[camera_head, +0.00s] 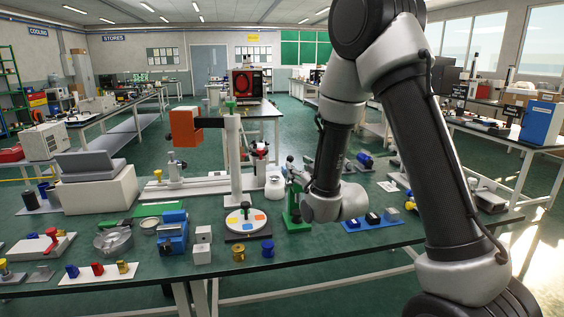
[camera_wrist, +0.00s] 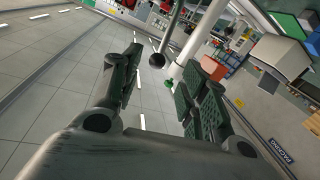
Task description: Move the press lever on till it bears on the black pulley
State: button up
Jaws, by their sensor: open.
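The green press (camera_head: 297,215) stands on the bench right of the middle, partly hidden by my wrist. Its lever (camera_wrist: 172,28) shows in the wrist view as a thin rod ending in a dark ball knob (camera_wrist: 156,60). My gripper (camera_wrist: 160,78) is open, one finger on each side of the picture, with the knob appearing between them, beyond or near the tips. I cannot tell whether either finger touches it. In the head view my gripper (camera_head: 292,172) is small beside the top of the press. I cannot make out the black pulley at the press; my wrist may hide it.
A white column (camera_head: 233,155) with an orange block on its arm stands left of the press. A round dial with coloured patches (camera_head: 245,222) sits in front of it. A blue tray (camera_head: 388,224) with small blocks lies right of my wrist.

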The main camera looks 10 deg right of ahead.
aim_at(292, 160)
jog(key=w, duration=0.2)
jog(key=w+a, duration=0.1)
jog(key=w, duration=0.4)
jog(key=shift+w+a+r, duration=0.25)
jog(key=shift+w+r, duration=0.1)
jog(key=shift+c, duration=0.4)
grip_shut()
